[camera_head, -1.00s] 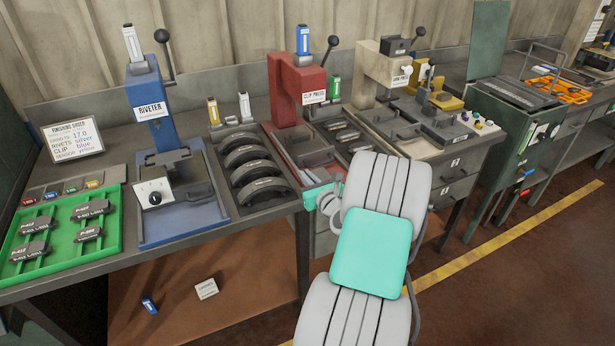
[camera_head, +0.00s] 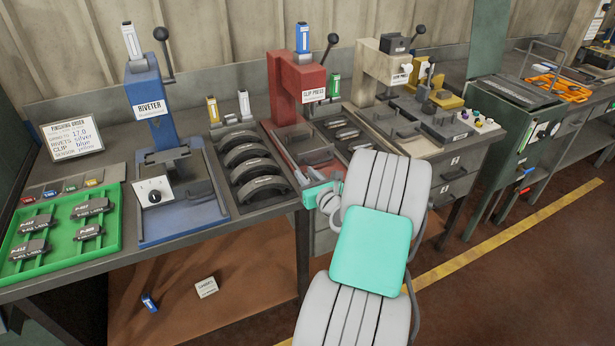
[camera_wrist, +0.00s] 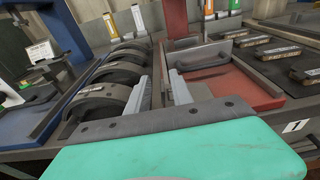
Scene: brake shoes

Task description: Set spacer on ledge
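My gripper (camera_wrist: 160,82) is open and empty, its two pale fingers apart over the front of the bench. In the head view it shows as a teal part (camera_head: 318,194) beside the clip press, partly hidden by my arm. The fingers point between the rack of curved brake shoes (camera_head: 255,165) and the red clip press tray (camera_wrist: 235,82). I cannot pick out a spacer for certain in either view. I also cannot tell which surface is the ledge.
The blue riveter (camera_head: 152,110) and a green tray of pads (camera_head: 110,240) stand left. A bin of dark pads (camera_wrist: 285,48) lies right of the clip press. A blue box (camera_head: 149,303) and a white box (camera_head: 206,287) lie below the bench.

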